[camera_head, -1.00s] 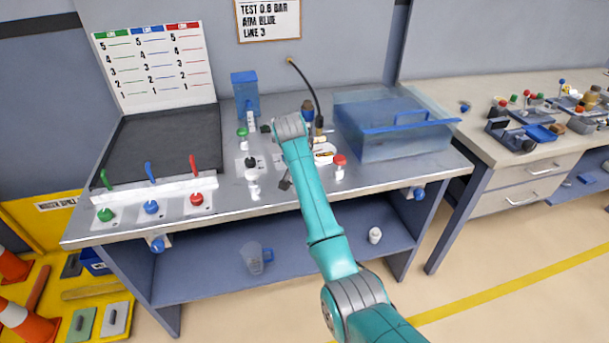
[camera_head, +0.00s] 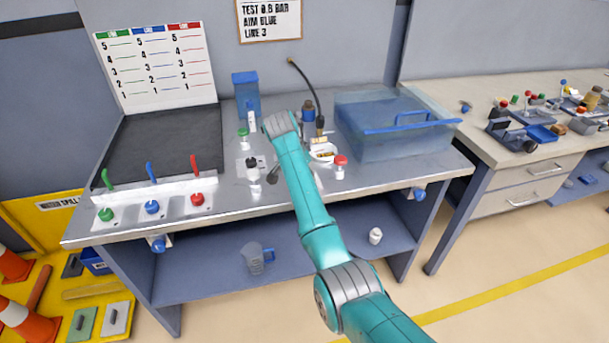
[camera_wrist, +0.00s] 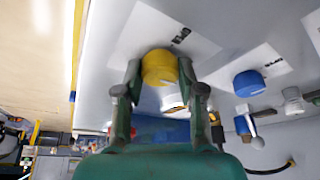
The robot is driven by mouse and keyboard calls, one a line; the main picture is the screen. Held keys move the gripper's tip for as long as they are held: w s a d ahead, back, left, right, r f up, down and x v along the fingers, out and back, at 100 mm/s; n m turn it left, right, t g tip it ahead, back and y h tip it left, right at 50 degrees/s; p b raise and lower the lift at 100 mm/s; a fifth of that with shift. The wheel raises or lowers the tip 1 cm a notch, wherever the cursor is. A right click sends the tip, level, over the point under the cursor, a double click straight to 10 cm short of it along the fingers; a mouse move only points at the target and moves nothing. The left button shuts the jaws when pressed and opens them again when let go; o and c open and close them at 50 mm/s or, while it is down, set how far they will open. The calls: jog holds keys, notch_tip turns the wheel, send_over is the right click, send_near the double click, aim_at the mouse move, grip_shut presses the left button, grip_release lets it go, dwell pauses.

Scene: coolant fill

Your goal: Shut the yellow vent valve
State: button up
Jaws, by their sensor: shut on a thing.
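The yellow vent valve (camera_wrist: 158,62) shows in the wrist view as a round yellow knob by a white label plate, with a white part just below it. My gripper (camera_wrist: 160,78) has one finger on each side of the yellow knob and is shut on it. In the head view, my arm hides the yellow valve, and only a dark bit of my gripper (camera_head: 273,174) shows beside the arm over the bench.
A blue knob (camera_wrist: 249,83) sits on its own plate to the right in the wrist view. On the bench are a red-capped bottle (camera_head: 340,166), a green-capped bottle (camera_head: 243,139), a clear blue tank (camera_head: 390,130) and coloured levers (camera_head: 151,172) on the left.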

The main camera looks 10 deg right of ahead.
jog(key=o, duration=1.1)
jog(key=shift+o, duration=0.2)
jog(key=v, duration=1.2)
jog(key=shift+a+f, duration=0.1)
